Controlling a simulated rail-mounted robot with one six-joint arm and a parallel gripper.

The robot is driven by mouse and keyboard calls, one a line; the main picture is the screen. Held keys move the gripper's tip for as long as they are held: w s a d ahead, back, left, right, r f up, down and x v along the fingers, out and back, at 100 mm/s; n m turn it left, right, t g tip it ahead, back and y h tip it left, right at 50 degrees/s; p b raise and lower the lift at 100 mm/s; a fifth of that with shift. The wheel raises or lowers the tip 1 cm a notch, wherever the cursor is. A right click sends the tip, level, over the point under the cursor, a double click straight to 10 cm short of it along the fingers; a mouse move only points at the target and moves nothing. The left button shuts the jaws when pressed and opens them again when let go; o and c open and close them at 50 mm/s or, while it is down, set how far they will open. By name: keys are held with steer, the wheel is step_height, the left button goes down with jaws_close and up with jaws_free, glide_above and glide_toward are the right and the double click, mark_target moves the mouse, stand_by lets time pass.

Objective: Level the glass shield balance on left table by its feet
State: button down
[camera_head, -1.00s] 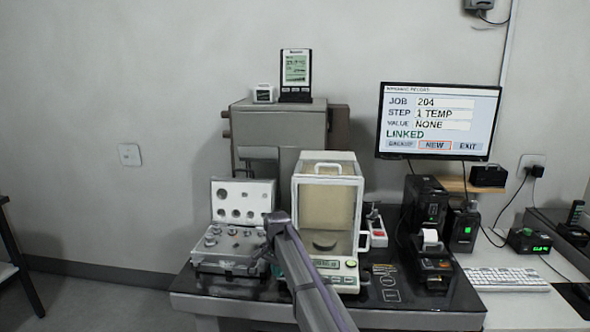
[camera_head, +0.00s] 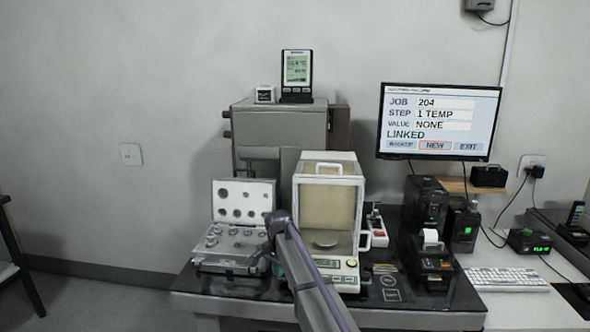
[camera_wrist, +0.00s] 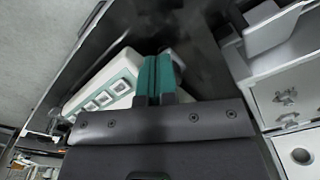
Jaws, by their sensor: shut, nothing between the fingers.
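The glass shield balance (camera_head: 326,205) stands on the left table (camera_head: 235,293), with its clear draft shield and round pan above a white base. Its control panel with square keys shows in the wrist view (camera_wrist: 108,94). My gripper (camera_wrist: 158,76) is shut, its teal fingers together with nothing between them. The fingertips overlap the balance's base corner in the wrist view; I cannot tell whether they touch. In the head view my arm crosses in front of the balance's left front side and largely hides my gripper. The feet and any level bubble cannot be made out.
An open case of weights (camera_head: 228,240) stands close to the left of the balance. A black printer (camera_head: 433,264) and dark boxes are to the right. A grey cabinet (camera_head: 280,130) stands behind. The monitor (camera_head: 438,121) shows job 204, step 1 TEMP.

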steer(key=shift+w+d+f, duration=0.1)
steer(key=shift+d+f, duration=0.1)
steer(key=shift+f, duration=0.05)
stand_by(0.3)
steer(key=shift+s+a, duration=0.15)
steer(key=shift+s, duration=0.1)
